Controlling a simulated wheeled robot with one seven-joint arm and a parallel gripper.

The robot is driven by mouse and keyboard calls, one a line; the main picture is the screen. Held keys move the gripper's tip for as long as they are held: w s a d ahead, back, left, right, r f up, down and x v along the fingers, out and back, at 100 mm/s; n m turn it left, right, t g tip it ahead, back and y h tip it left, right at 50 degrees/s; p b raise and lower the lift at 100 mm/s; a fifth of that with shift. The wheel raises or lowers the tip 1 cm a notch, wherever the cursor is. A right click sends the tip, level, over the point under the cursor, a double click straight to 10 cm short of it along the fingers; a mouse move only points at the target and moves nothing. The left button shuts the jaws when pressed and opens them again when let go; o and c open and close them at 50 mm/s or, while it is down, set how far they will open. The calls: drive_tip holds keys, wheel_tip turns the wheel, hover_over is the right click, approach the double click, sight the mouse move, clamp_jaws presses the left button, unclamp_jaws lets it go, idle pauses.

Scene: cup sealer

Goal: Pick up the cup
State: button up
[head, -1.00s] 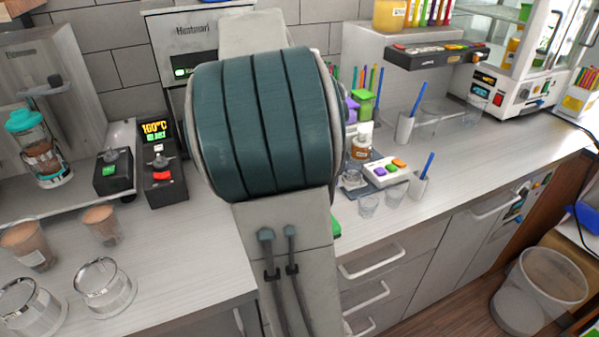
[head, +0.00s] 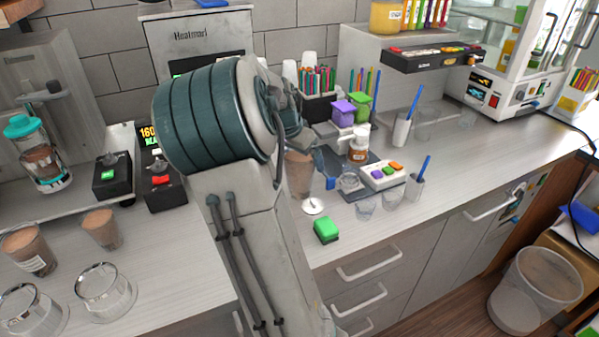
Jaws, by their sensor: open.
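A clear cup with brown contents (head: 299,174) stands on the counter just right of my arm, partly hidden by it. My gripper (head: 322,165) is mostly hidden behind my arm's end. Its blue finger parts show close beside that cup's right side, open. I cannot tell whether they touch the cup. Two more brown-filled cups stand at the left, a smaller one (head: 101,229) and a larger one with a label (head: 28,249), both far from my gripper.
A green-topped block (head: 326,230) and a small white disc (head: 314,206) lie near the counter edge. A white button box (head: 383,175), small glasses (head: 365,201) and a brown bottle (head: 358,148) crowd the right. Two glass vessels (head: 105,292) stand front left.

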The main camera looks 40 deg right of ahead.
drive_tip(key=shift+d+f, duration=0.15)
drive_tip(key=shift+f, duration=0.25)
drive_tip(key=c, duration=1.6)
drive_tip(key=shift+r, duration=0.1)
drive_tip(key=shift+c, duration=1.4)
